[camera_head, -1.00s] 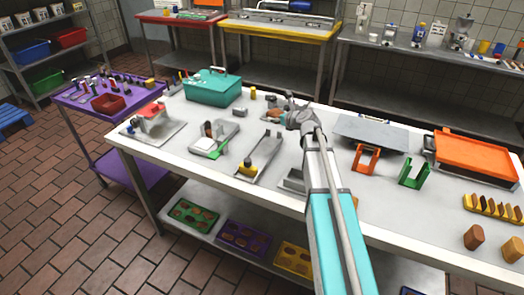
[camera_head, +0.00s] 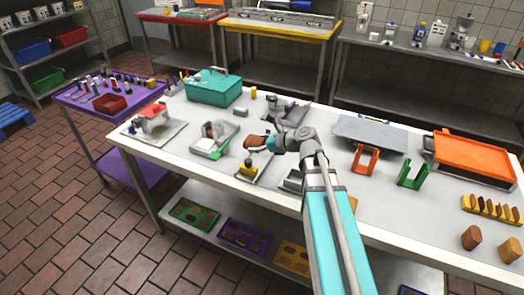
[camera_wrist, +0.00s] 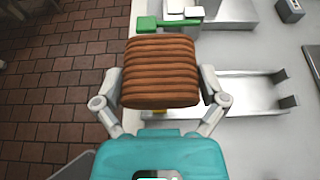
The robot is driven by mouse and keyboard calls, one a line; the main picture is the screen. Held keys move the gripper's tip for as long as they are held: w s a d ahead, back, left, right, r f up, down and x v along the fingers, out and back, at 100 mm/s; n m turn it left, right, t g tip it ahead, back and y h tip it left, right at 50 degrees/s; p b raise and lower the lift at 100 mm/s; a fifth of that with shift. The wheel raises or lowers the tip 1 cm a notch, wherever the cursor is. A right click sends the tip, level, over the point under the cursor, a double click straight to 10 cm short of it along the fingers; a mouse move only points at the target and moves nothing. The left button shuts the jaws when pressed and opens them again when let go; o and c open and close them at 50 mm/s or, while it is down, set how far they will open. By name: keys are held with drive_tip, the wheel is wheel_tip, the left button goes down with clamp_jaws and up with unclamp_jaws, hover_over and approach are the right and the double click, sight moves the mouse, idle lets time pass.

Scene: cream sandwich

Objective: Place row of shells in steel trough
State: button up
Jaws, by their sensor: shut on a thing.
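My gripper (camera_wrist: 160,98) is shut on a row of brown ridged shells (camera_wrist: 160,72), which lies crosswise between its two fingers in the wrist view. In the head view the brown shells (camera_head: 256,142) show at the tip of my gripper (camera_head: 266,146), held above the table. The steel trough (camera_wrist: 248,92) is a long open channel on the table, to the right of the shells in the wrist view and partly hidden behind my finger. In the head view the trough (camera_head: 266,170) lies below and beside my gripper, with a yellow-and-black piece at its near end.
A steel tray with a green-handled tool (camera_head: 217,153) stands left of the trough. A teal toolbox (camera_head: 213,88) stands at the back left. Orange (camera_head: 366,160) and green (camera_head: 414,171) stands are to the right. The table's front edge is close to the trough.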

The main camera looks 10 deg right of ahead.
drive_tip(key=shift+w, duration=0.15)
drive_tip(key=b, duration=0.5)
hover_over(266, 151)
drive_tip(key=s+a, duration=0.2)
drive_tip(key=s, duration=0.2)
wheel_tip(266, 151, down, 5)
drive_tip(key=w+f+b, duration=0.1)
drive_tip(key=w+d+f+b, duration=0.1)
drive_tip(key=f+b, duration=0.1)
drive_tip(key=shift+w+d, duration=0.1)
drive_tip(key=shift+w, duration=0.15)
drive_tip(key=shift+w+d+f+b, duration=0.3)
drive_tip(key=shift+w+f+b, duration=0.2)
drive_tip(key=shift+w+d+f+b, duration=0.2)
drive_tip(key=shift+w+f+b, duration=0.3)
drive_tip(key=shift+f+b, duration=0.25)
drive_tip(key=shift+s+f+b, duration=0.1)
drive_tip(key=shift+f+b, duration=1.15)
drive_tip(key=shift+f, duration=0.05)
drive_tip(key=shift+f, duration=0.15)
